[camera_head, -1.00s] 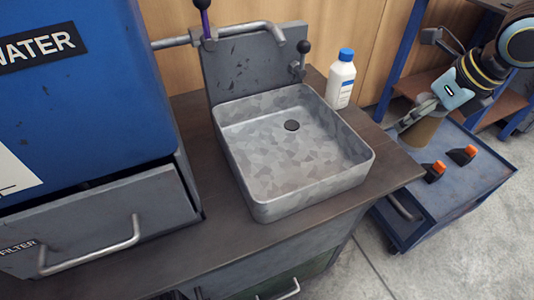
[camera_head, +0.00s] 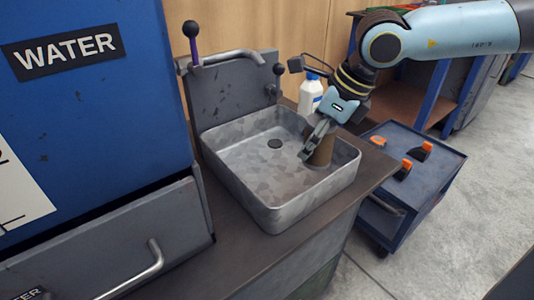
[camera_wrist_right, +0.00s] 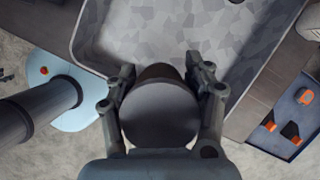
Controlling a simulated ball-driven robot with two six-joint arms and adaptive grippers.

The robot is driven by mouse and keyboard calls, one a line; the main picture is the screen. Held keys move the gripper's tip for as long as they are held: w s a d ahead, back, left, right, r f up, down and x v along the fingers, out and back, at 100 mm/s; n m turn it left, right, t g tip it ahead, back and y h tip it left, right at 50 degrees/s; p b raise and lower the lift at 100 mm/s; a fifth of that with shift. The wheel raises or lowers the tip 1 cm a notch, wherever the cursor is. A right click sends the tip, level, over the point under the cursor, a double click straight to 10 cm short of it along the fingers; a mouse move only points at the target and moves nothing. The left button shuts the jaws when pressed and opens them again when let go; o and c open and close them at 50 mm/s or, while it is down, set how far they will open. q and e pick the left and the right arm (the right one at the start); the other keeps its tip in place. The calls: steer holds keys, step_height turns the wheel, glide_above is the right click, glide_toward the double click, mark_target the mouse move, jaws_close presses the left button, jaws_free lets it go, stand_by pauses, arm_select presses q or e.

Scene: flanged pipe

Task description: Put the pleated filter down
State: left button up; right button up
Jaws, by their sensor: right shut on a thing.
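The pleated filter (camera_head: 321,151) is a brown cylinder held in my right gripper (camera_head: 312,140), over the right side of the grey sink basin (camera_head: 262,172). In the right wrist view the filter (camera_wrist_right: 160,112) shows its round dark grey end, with both fingers of my right gripper (camera_wrist_right: 160,85) closed on its sides. I cannot tell whether its lower end touches the basin floor. My left gripper is not in view.
A white bottle with a blue cap (camera_head: 311,94) stands behind the sink, close to my right arm. A blue cart (camera_head: 440,170) with several orange-and-black items is at the right. A blue WATER cabinet (camera_head: 90,110) with an open drawer (camera_head: 130,245) is at the left.

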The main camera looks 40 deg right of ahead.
steer(key=w+a+f+b, duration=0.1)
steer(key=w+b, duration=0.1)
steer(key=w+a+f+b, duration=0.3)
steer(key=w+f+b, duration=0.1)
steer(key=w, duration=0.1)
steer(key=shift+a, duration=0.4)
step_height(320, 180, down, 4)
steer(key=shift+r+b, duration=0.1)
steer(key=shift+b, duration=0.65)
steer(key=shift+f, duration=0.2)
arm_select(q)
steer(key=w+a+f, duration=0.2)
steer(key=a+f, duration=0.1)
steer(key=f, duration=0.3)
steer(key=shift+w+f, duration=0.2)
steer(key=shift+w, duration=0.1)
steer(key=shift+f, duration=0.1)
